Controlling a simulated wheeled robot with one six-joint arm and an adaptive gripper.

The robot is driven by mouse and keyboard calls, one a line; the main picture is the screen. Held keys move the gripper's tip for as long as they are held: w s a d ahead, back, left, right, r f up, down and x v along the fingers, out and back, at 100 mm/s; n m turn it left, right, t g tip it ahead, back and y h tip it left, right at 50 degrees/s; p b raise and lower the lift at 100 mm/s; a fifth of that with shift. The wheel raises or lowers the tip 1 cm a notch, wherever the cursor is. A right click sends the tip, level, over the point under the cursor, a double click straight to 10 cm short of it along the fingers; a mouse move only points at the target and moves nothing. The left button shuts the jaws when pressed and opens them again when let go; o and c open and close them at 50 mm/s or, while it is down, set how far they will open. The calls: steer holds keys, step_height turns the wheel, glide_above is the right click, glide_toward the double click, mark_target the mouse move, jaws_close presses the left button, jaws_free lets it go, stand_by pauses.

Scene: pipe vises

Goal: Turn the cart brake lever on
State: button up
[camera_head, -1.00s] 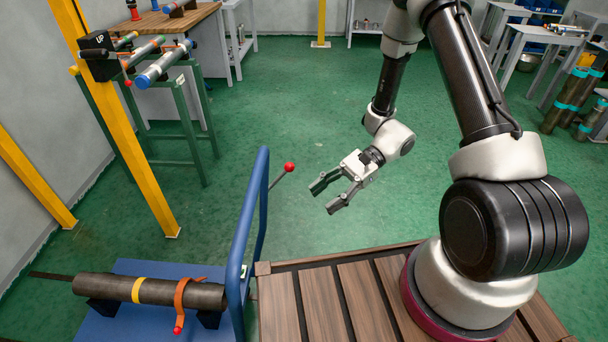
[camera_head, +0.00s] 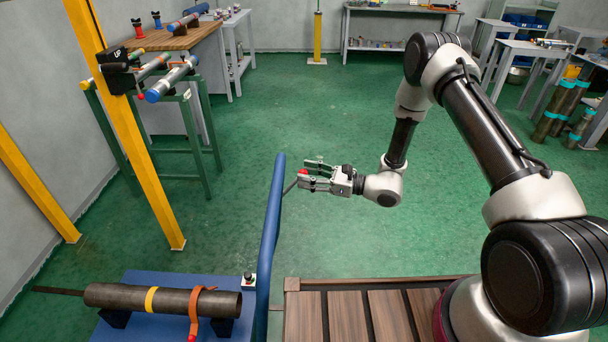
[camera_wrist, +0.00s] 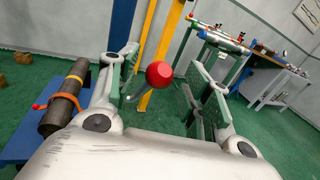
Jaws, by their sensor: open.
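The brake lever is a thin rod with a red ball knob, beside the blue handle (camera_head: 268,235) of the blue cart (camera_head: 145,282). In the head view the knob (camera_head: 303,173) shows at my gripper (camera_head: 310,173). In the wrist view the red knob (camera_wrist: 159,74) sits between the two spread fingers of my gripper (camera_wrist: 168,88), with space on both sides. The fingers are open and do not visibly touch it. The lever's lower end is hidden behind the cart handle in the head view.
A dark pipe (camera_head: 165,300) with yellow and orange bands lies on the cart. A black knob on a white box (camera_head: 249,281) is near the handle. A yellow post (camera_head: 130,130) and pipe stand (camera_head: 205,140) are at left. The green floor (camera_head: 340,115) beyond is clear.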

steer(key=shift+x, duration=0.95)
jaws_close()
steer(key=shift+f, duration=0.1)
